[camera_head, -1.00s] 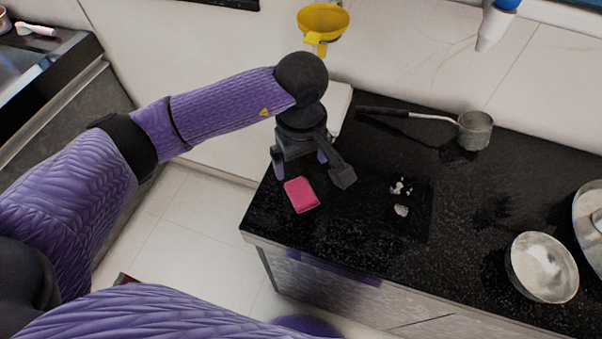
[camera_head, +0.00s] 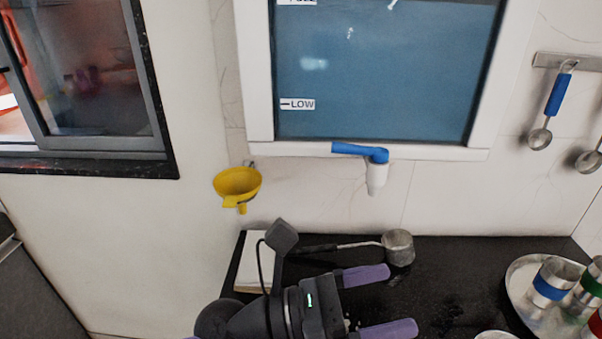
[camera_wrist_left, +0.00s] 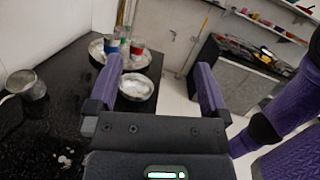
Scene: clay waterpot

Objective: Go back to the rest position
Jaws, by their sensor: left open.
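My left gripper (camera_head: 378,302) is raised over the black counter in the head view, with its two purple fingers apart and nothing between them. In the left wrist view its fingers (camera_wrist_left: 157,92) are also spread and empty, pointing over the counter toward the room. My right gripper is in neither view. A purple arm link of mine shows at the right of the left wrist view.
The black counter (camera_head: 450,280) holds a metal ladle (camera_head: 398,248) and a tray (camera_head: 520,290) with metal cups. A white bowl (camera_wrist_left: 135,87) and white crumbs (camera_wrist_left: 66,160) show in the wrist view. A yellow funnel (camera_head: 237,183) and a blue-handled tap (camera_head: 375,165) are on the wall.

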